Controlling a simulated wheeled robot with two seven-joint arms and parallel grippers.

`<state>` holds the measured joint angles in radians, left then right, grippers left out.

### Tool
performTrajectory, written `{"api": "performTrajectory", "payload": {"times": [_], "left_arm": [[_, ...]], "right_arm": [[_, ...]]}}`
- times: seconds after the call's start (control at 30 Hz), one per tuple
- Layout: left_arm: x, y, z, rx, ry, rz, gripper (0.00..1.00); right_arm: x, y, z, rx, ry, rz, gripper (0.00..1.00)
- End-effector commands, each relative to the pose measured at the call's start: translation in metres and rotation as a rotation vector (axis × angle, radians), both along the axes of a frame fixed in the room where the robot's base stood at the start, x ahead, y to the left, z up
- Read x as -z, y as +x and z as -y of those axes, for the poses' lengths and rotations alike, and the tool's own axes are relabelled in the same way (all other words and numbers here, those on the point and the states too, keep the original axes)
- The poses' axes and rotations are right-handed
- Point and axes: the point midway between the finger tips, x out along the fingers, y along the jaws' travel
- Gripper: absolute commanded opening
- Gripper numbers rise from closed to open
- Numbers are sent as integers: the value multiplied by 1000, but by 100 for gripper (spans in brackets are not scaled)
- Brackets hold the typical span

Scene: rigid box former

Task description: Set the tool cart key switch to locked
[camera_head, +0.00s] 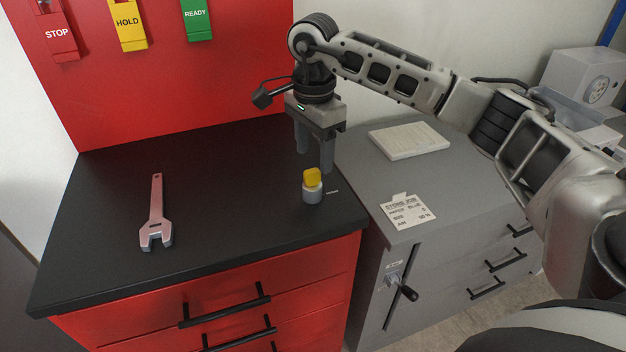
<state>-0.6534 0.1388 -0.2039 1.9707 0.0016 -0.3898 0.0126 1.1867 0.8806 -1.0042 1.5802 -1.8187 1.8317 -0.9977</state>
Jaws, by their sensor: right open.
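The red tool cart (210,291) has a black top (230,180). A key switch (312,187) with a yellow key on a round grey base stands near the top's right edge. A small label lies just right of it, too small to read. My right gripper (314,162) points down, open and empty, above and slightly behind the switch, apparently not touching it. I cannot tell from this view whether the switch is at locked. My left gripper is out of view.
A wrench (156,214) lies on the cart top at left. STOP (62,40), HOLD (128,24) and READY (196,18) tags hang on the red back panel. A grey cabinet (385,265) on the right bears a paper note (407,211) and a white pad (408,141).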

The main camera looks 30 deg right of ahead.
Motion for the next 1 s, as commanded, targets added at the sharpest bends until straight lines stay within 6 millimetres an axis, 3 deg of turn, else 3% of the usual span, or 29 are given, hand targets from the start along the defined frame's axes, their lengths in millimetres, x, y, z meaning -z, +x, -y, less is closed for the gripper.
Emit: {"api": "performTrajectory", "payload": {"times": [0.2,0.4,0.83,0.87,1.0], "left_arm": [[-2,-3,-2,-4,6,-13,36],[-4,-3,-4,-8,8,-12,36],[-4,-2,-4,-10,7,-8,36],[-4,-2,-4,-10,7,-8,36],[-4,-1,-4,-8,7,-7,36]], "right_arm": [[46,-1,0,-1,1,-5,57],[74,0,-1,-1,2,-2,57],[85,0,-1,-2,2,1,57],[85,0,-1,-2,2,1,51],[85,0,-1,-1,2,1,12]]}}
